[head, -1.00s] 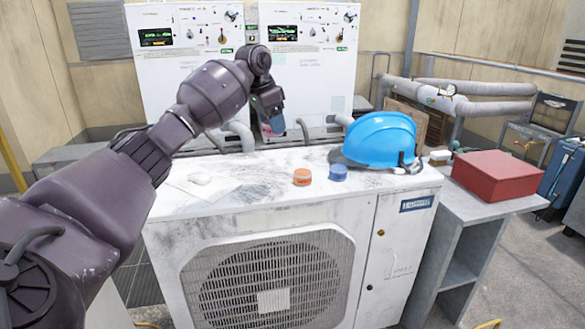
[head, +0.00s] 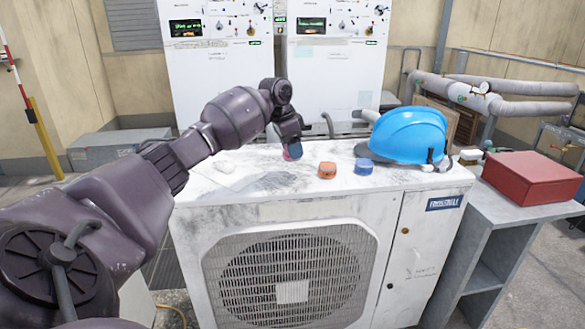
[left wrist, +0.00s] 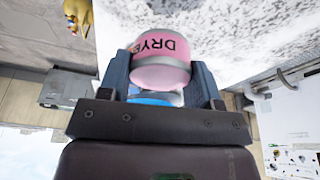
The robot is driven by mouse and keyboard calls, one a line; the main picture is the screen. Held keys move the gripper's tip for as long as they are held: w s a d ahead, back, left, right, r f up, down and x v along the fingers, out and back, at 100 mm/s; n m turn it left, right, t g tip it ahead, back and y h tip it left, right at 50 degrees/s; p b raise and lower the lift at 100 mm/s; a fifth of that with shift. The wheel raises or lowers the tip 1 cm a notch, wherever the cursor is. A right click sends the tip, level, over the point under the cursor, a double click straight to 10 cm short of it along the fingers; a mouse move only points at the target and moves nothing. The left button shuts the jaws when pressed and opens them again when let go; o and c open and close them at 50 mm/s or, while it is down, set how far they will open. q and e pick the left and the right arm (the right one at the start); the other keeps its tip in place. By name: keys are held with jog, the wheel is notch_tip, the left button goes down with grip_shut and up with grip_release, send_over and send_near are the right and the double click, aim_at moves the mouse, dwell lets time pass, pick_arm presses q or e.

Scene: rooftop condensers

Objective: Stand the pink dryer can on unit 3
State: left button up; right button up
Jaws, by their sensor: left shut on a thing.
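The pink dryer can (left wrist: 162,48), with a grey rim and the letters "DRYE", is between the fingers of my left gripper (left wrist: 162,80) in the left wrist view. The can is at the top of the white condenser unit (head: 400,183), left of the orange can. I cannot tell whether it touches the surface. No unit number is readable. My right gripper is not in view.
An orange can (head: 327,170), a blue can (head: 363,167) and a blue hard hat (head: 410,135) are on the unit top. A red box (head: 532,177) is on a grey stand at the right.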

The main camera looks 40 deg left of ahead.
aim_at(292, 177)
pick_arm(q)
notch_tip(292, 177, down, 6)
jog(key=shift+f+b, duration=0.1)
jog(key=shift+b, duration=0.2)
dwell(0.3)
jog(key=o, duration=1)
jog(key=shift+c, duration=0.2)
